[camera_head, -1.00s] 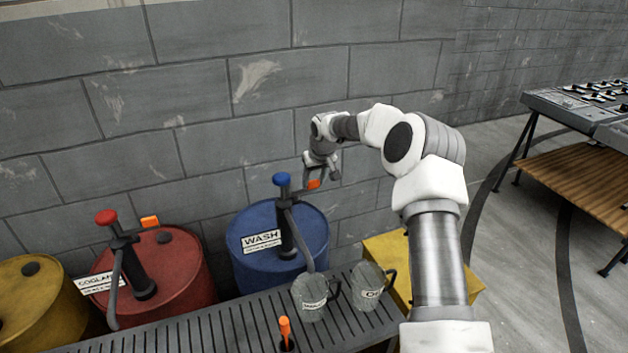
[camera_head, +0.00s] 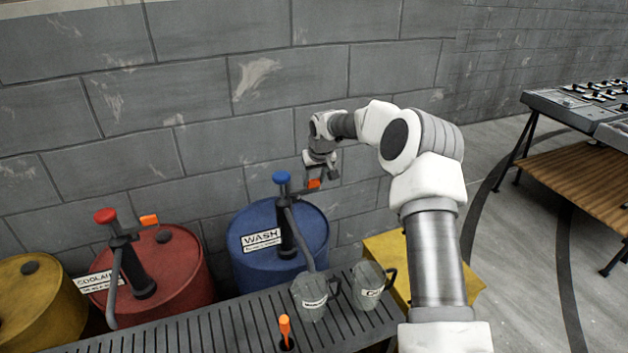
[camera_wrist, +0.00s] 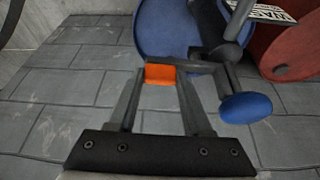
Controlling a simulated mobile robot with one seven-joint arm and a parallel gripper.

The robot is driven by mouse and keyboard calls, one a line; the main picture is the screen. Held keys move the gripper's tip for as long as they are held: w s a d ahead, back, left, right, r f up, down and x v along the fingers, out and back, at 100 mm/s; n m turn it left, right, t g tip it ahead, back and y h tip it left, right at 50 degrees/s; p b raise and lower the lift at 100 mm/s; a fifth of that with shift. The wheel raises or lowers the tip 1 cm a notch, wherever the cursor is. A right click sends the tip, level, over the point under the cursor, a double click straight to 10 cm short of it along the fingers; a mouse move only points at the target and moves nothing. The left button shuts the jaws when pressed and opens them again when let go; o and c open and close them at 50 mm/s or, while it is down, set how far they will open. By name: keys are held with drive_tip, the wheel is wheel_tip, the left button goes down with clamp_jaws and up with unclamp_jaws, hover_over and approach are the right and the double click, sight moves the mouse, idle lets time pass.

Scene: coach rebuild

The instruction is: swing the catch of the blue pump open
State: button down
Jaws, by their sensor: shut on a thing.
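The blue pump (camera_head: 286,215) stands on the blue WASH drum (camera_head: 315,240), with a blue knob (camera_head: 281,177) on top. Its catch has an orange tab (camera_head: 314,184) on the right side of the pump head. My gripper (camera_head: 313,179) is at that tab, with the wrist above it. In the wrist view the orange tab (camera_wrist: 160,74) sits between the fingertips of my gripper (camera_wrist: 158,80), which is shut on it. The blue knob (camera_wrist: 246,108) shows right of the fingers, a short way off.
A red drum (camera_head: 185,265) with a red-knobbed pump (camera_head: 106,216) stands left, and a yellow drum (camera_head: 30,300) beyond it. Two jugs (camera_head: 310,298) (camera_head: 370,284) stand on the slatted bench (camera_head: 190,335), near an orange-handled item (camera_head: 285,328). The grey wall (camera_head: 200,90) is close behind.

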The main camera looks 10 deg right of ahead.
sight(309, 187)
drive_tip(key=m+b, duration=0.1)
drive_tip(key=s+m+h+b, duration=0.1)
drive_tip(key=m+b, duration=0.1)
drive_tip(key=shift+s+a+f+m, duration=0.15)
drive_tip(key=shift+s+a+m, duration=0.05)
drive_tip(key=shift+s+m, duration=0.2)
drive_tip(key=m+h, duration=0.1)
drive_tip(key=m, duration=0.1)
drive_tip(key=s+a+m+h+b, duration=0.1)
drive_tip(key=m, duration=0.1)
drive_tip(key=s+m+g+h, duration=0.1)
drive_tip(key=m, duration=0.2)
drive_tip(key=shift+s+a+r+b, duration=0.15)
drive_tip(key=shift+a+r+b, duration=0.05)
drive_tip(key=shift+a+b, duration=0.2)
drive_tip(key=shift+s+a+m+g+h+p, duration=0.15)
drive_tip(key=shift+s+a+m+g+p, duration=0.1)
drive_tip(key=shift+m, duration=0.4)
drive_tip(key=shift+s+a+m+g+h+p, duration=0.15)
drive_tip(key=shift+a+m+g, duration=0.1)
drive_tip(key=shift+m, duration=0.4)
drive_tip(key=shift+c, duration=1.6)
unclamp_jaws()
